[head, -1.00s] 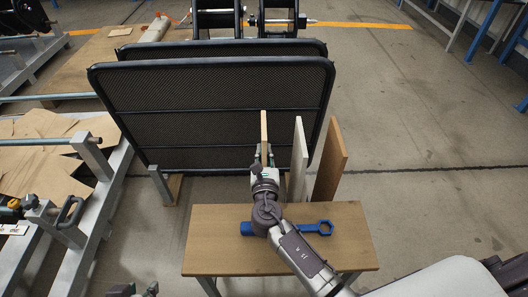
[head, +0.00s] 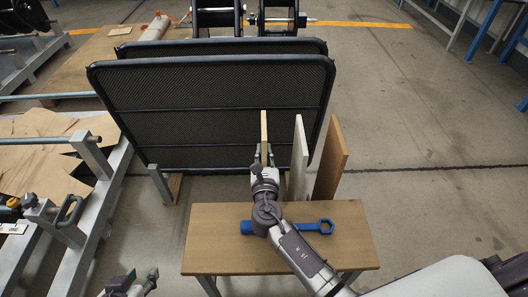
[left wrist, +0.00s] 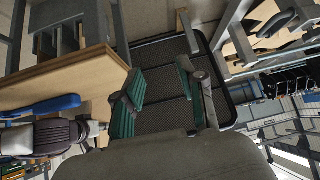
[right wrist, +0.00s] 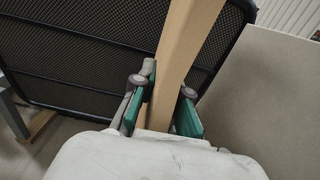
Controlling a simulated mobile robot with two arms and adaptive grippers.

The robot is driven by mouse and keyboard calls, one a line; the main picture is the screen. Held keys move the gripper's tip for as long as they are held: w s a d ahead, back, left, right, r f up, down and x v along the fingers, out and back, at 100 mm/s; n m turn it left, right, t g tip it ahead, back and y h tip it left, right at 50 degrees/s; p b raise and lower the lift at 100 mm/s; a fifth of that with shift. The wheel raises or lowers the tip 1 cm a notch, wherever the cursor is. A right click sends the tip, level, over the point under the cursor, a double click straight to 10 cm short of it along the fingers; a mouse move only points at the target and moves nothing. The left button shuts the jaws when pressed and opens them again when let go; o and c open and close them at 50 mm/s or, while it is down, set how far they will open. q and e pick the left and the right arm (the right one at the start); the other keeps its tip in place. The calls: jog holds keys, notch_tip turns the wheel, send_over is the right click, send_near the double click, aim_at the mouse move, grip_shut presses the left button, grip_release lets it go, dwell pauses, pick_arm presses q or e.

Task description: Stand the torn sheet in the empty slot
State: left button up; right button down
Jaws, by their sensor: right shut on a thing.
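My right gripper (head: 264,160) is shut on a thin tan board (head: 263,128), seen edge-on and upright in front of a black mesh panel. In the right wrist view the teal pads of the right gripper (right wrist: 162,108) lie on either side of the tan board (right wrist: 186,45). A white board (head: 299,160) and a brown board (head: 331,160) stand upright to its right, with gaps between them. I cannot tell whether the held board is torn; its faces and its foot are hidden. My left gripper (head: 141,280) is open and empty at the lower left; its spread pads show in the left wrist view (left wrist: 158,92).
Two mesh panels (head: 220,110) stand behind the boards. Irregular brown sheets (head: 45,165) lie on a grey frame at left.

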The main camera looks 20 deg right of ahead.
aim_at(264, 128)
pick_arm(q)
jog(key=shift+w+d+r+t, duration=0.2)
jog(key=shift+w+r+t, duration=0.15)
jog(key=shift+w, duration=0.1)
jog(key=shift+w+d+r+t, duration=0.15)
jog(key=shift+w+r+t, duration=0.2)
jog(key=shift+w, duration=0.1)
pick_arm(e)
jog(key=shift+f, duration=0.3)
pick_arm(q)
jog(key=shift+w+d+r+b, duration=0.1)
jog(key=shift+w+r+b, duration=0.05)
jog(key=shift+w+b, duration=0.15)
jog(key=shift+w+d+r+t+h+b, duration=0.2)
jog(key=shift+w+r+t, duration=0.25)
jog(key=shift+r+t, duration=0.05)
jog(key=shift+w+d+r+t+h+b, duration=0.15)
jog(key=shift+w+d+r+t+h, duration=0.05)
jog(key=shift+w+r+t, duration=0.3)
pick_arm(e)
jog(key=shift+f, duration=0.45)
jog(key=c, duration=1.1)
grip_release()
notch_tip(264, 128, up, 10)
